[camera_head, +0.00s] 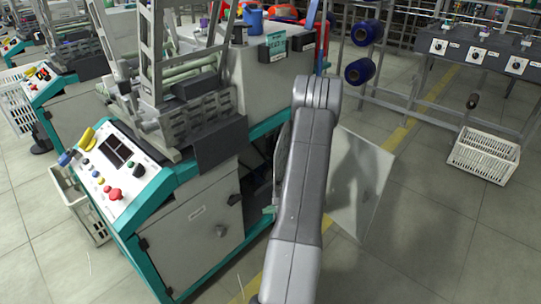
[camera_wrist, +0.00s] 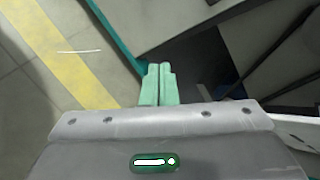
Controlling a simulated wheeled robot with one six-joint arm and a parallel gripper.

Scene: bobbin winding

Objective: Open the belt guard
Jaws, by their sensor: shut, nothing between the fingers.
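The belt guard looks to be the pale flat panel (camera_head: 362,185) that stands out from the right side of the winding machine (camera_head: 198,215), swung open, behind my arm. My arm covers its machine-side edge, so its hinge is hidden. A dark opening (camera_head: 258,172) shows in the machine's side, left of my arm. My gripper (camera_head: 269,210) is mostly hidden by the arm in the head view; a green fingertip shows beside the machine's lower corner. In the wrist view its two green fingers (camera_wrist: 160,70) are together and empty, in front of the dark opening (camera_wrist: 195,62).
The control panel (camera_head: 112,170) with buttons faces left. A white crate (camera_head: 484,155) lies on the floor at right, near a rack with blue spools (camera_head: 360,71). The floor (camera_head: 430,240) right of the panel is clear. A yellow line (camera_wrist: 70,55) crosses the floor.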

